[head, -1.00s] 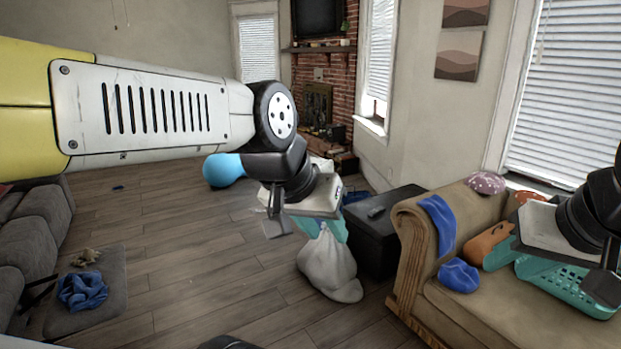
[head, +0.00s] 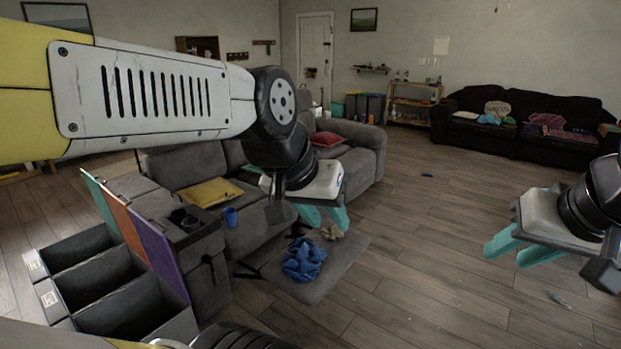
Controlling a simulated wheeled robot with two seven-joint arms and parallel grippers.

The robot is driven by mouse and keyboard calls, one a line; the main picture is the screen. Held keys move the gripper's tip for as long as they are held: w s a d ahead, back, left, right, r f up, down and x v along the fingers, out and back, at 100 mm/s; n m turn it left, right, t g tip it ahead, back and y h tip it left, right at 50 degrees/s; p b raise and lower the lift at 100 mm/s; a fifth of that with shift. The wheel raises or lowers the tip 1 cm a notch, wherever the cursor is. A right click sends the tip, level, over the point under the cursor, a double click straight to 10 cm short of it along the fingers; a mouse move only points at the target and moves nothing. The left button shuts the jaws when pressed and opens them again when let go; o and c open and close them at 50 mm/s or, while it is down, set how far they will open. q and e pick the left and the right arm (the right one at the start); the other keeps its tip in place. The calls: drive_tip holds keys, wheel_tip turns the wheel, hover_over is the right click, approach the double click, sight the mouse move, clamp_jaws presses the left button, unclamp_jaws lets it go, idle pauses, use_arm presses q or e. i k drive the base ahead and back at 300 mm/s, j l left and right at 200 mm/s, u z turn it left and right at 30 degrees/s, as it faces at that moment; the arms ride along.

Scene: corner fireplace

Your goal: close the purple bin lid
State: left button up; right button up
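The purple bin lid (head: 160,247) stands raised, nearly upright, at the lower left in the head view. It is hinged at the right side of a dark grey bin (head: 120,312), the nearest of three open compartments in a row. My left gripper (head: 325,217) is to the right of the lid, above the grey footrest, and touches nothing that I can see. Its teal fingers are apart and empty. My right gripper (head: 518,250) is far to the right over bare floor, its teal fingers apart and empty.
An orange lid (head: 120,218) and a teal lid (head: 98,200) also stand raised. A grey sofa (head: 245,170) and a footrest (head: 325,285) with a blue cloth (head: 303,260) lie right of the bins. The wooden floor (head: 430,220) at right is open.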

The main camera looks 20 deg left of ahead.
sight(154, 243)
drive_tip(key=i+u, duration=0.2)
drive_tip(key=u, duration=0.25)
drive_tip(key=i+l+u, duration=0.15)
drive_tip(key=u, duration=0.3)
drive_tip(key=i+l+u, duration=0.2)
drive_tip(key=u, duration=0.25)
drive_tip(key=i+l+u, duration=0.2)
drive_tip(key=u, duration=0.25)
drive_tip(key=i+l+u, duration=0.1)
drive_tip(key=l+u, duration=0.35)
drive_tip(key=i+l+u, duration=0.15)
drive_tip(key=u, duration=0.25)
drive_tip(key=i+l+u, duration=0.1)
drive_tip(key=l+u, duration=0.25)
drive_tip(key=i+u, duration=0.15)
drive_tip(key=u, duration=0.25)
drive_tip(key=i+l+u, duration=0.1)
drive_tip(key=u, duration=0.25)
drive_tip(key=i+l+u, duration=0.1)
drive_tip(key=u, duration=0.3)
drive_tip(key=l, duration=0.05)
